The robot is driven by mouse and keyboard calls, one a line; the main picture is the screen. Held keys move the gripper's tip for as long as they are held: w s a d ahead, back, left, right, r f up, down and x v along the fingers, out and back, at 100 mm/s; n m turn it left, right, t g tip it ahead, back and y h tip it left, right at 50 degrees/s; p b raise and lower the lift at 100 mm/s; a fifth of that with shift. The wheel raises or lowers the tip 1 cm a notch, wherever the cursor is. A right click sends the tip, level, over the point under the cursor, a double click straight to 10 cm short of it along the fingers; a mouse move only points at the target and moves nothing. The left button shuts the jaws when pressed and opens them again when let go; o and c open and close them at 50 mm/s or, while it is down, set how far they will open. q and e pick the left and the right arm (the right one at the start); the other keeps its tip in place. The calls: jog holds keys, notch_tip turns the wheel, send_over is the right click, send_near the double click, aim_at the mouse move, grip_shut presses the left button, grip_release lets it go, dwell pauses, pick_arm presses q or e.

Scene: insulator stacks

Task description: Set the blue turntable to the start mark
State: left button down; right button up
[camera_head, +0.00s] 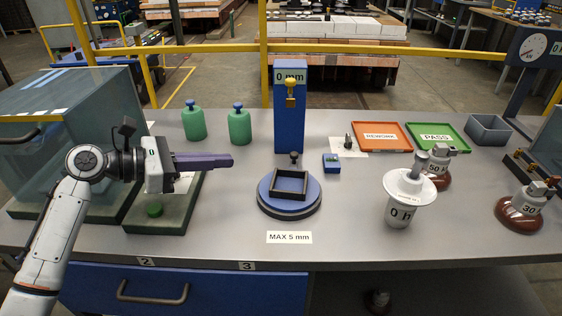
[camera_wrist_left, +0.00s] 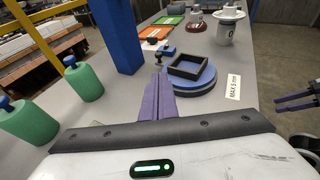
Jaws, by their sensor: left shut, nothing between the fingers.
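The blue turntable (camera_head: 272,205) is a round disc on a dark round base, with a black square frame (camera_head: 292,197) on top. A dark knob (camera_head: 295,157) stands at its far side. It also shows in the left wrist view (camera_wrist_left: 208,80), beyond my fingers. I cannot make out a start mark. My left gripper (camera_head: 230,162) is shut and empty, its purple fingers pointing right, above and left of the turntable, apart from it. Purple fingers of my right gripper (camera_wrist_left: 296,102) show at the right edge of the left wrist view; their opening is unclear.
A blue post (camera_head: 289,125) marked 0 mm stands behind the turntable. Green weights (camera_head: 239,127) stand left of it. A small blue block (camera_head: 331,164) and a white-topped cylinder (camera_head: 401,212) stand to the right. A "MAX 5 mm" label (camera_head: 289,238) lies in front.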

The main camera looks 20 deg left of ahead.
aim_at(290, 179)
pick_arm(q)
jog(key=shift+w+f, duration=0.2)
jog(key=shift+f, duration=0.35)
jog(key=shift+w+d, duration=0.1)
jog(key=shift+w, duration=0.05)
jog(key=x, duration=0.4)
jog(key=b+x, duration=0.1)
jog(key=x, duration=0.3)
jog(key=b+x, duration=0.1)
jog(key=x, duration=0.3)
jog(key=shift+w+d+r, duration=0.25)
jog(key=shift+d, duration=0.05)
jog(key=shift+w+d, duration=0.35)
jog(key=shift+d, duration=0.05)
